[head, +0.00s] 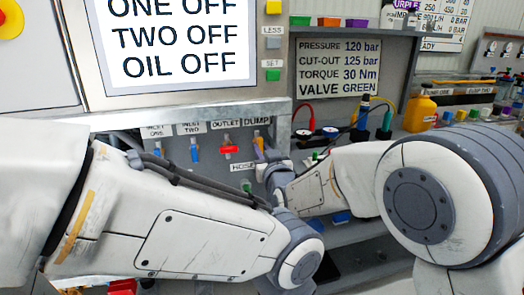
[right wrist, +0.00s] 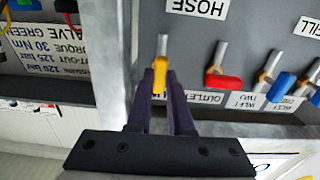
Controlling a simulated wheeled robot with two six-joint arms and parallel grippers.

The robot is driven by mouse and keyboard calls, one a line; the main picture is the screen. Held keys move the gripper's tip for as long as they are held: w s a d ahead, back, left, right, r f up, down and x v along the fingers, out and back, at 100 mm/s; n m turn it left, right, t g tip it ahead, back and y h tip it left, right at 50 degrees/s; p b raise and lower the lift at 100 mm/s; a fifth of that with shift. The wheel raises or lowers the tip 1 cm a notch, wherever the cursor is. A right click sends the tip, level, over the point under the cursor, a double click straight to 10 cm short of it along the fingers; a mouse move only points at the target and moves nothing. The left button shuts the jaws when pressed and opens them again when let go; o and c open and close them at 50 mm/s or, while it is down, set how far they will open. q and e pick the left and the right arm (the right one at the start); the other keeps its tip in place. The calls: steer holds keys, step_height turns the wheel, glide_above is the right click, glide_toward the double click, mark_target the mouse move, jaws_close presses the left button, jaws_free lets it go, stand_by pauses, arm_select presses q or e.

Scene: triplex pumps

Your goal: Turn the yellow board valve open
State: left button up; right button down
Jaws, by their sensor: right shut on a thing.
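The yellow board valve (right wrist: 160,79) stands on the grey board under the DUMP label. Its yellow lever sits between the dark purple fingers of my right gripper (right wrist: 161,92), which is shut on it. A bare metal valve stem rises past the lever in the right wrist view.
A red valve (right wrist: 223,80) under OUTLET sits beside the yellow one, with blue inlet valves (head: 194,152) further along. A HOSE label (head: 241,167) is below. A VALVE GREEN sign (head: 338,68), hoses and a yellow container (head: 419,113) are to the right.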

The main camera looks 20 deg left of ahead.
steer(key=shift+f, duration=0.1)
steer(key=c, duration=0.8)
jaws_free()
steer(key=v, duration=1)
steer(key=shift+s+d, duration=0.2)
